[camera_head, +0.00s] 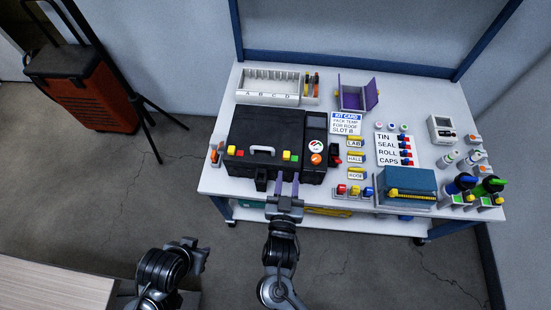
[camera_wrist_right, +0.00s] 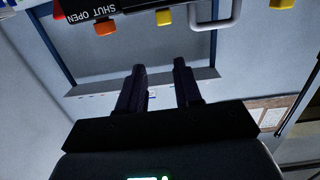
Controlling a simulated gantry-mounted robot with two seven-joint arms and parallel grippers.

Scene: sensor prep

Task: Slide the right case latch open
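The black case (camera_head: 258,128) stands on the white table with its front toward me. On its front are a pale handle (camera_head: 262,150), a yellow piece (camera_head: 286,155) right of it and coloured pieces at the left. The right wrist view shows an orange knob (camera_wrist_right: 105,27), a yellow knob (camera_wrist_right: 164,17) and a "SHUT OPEN" label (camera_wrist_right: 90,13). I cannot tell the latch's exact position. My right gripper (camera_head: 287,180) is open and empty, close before the case's right front; contact cannot be told. My left gripper (camera_head: 196,251) is off the table, low left, its fingers unclear.
A blue box (camera_head: 407,183) stands right of the case, with a row of coloured buttons (camera_head: 354,191) between them. A lettered rack (camera_head: 268,86) and purple-sided bin (camera_head: 356,96) stand behind. Small bottles and tools crowd the table's right side.

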